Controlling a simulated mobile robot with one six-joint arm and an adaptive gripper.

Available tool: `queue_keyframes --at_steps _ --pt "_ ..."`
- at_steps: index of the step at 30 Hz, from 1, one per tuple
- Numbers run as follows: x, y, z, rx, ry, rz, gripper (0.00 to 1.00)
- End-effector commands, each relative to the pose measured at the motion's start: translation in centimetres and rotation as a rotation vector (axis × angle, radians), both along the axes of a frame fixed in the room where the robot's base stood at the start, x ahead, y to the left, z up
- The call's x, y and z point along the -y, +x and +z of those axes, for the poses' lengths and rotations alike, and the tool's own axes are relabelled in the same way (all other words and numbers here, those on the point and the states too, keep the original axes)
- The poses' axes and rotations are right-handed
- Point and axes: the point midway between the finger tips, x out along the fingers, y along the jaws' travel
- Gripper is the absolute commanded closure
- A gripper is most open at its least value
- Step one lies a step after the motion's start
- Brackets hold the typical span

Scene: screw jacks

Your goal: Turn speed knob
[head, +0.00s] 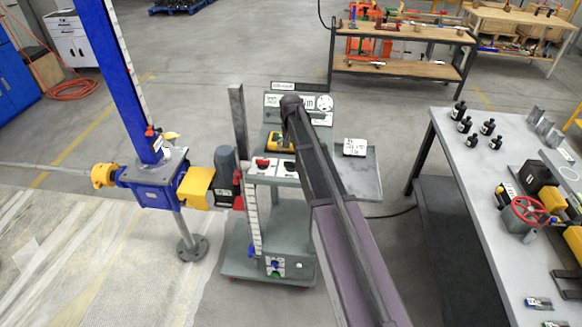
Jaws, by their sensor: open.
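A grey wheeled cart (235,262) stands at centre. On its top is a white control panel (287,166) with a red part (262,163) and dark parts. Which of these is the speed knob I cannot tell at this size. A lower panel (275,266) on the cart has small blue and green controls. My arm reaches from the bottom right up to a dark joint over the back of the cart and covers part of the top. My gripper cannot be made out; it is not in view.
A white box (354,147) sits on the cart's side shelf. A grey table (465,195) with bottles and a red handwheel (530,210) is at right.

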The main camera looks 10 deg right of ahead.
Motion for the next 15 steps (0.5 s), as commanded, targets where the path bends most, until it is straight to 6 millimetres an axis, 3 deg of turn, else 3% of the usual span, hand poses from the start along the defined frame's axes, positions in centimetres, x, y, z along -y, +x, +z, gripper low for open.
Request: queue_keyframes --at_steps 15 --pt "0.0 0.0 -4.4 0.000 0.000 0.000 0.00"
